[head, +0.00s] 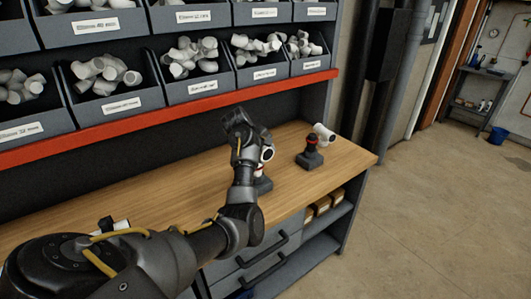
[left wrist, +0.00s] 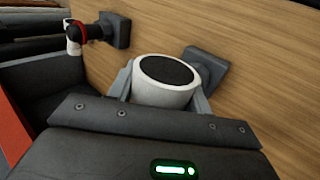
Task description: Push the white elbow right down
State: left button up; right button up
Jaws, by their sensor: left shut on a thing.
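My left gripper (head: 260,146) is over the wooden workbench, shut on a white elbow (head: 267,154). In the left wrist view the elbow (left wrist: 163,92) sits between the two fingers, with its round dark end facing the camera. A grey stand (head: 263,185) is directly below the held elbow, with a bit of red between them; the stand's base also shows in the left wrist view (left wrist: 207,68). The gripper hides most of the joint, so I cannot tell how far down the elbow sits. My right gripper is not in view.
A second dark stand (head: 311,158) with a red ring and a white elbow (head: 324,133) stands to the right on the bench (head: 205,185). Grey bins (head: 195,82) of white fittings line the shelf above a red rail (head: 180,112). The bench's right end has free room.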

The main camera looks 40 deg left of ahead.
pick_arm(q)
jog(key=shift+f, duration=0.5)
jog(key=o, duration=1.2)
jog(key=shift+r, duration=0.1)
jog(key=b+v, duration=0.1)
jog(key=v, duration=0.4)
jog(key=shift+s+a+b, duration=0.1)
jog(key=shift+a+b, duration=0.1)
jog(key=shift+b, duration=0.15)
jog(key=p+v, duration=0.5)
jog(key=p, duration=0.1)
jog(key=shift+s+r, duration=0.1)
jog(key=shift+r, duration=0.2)
jog(key=shift+d+f, duration=0.1)
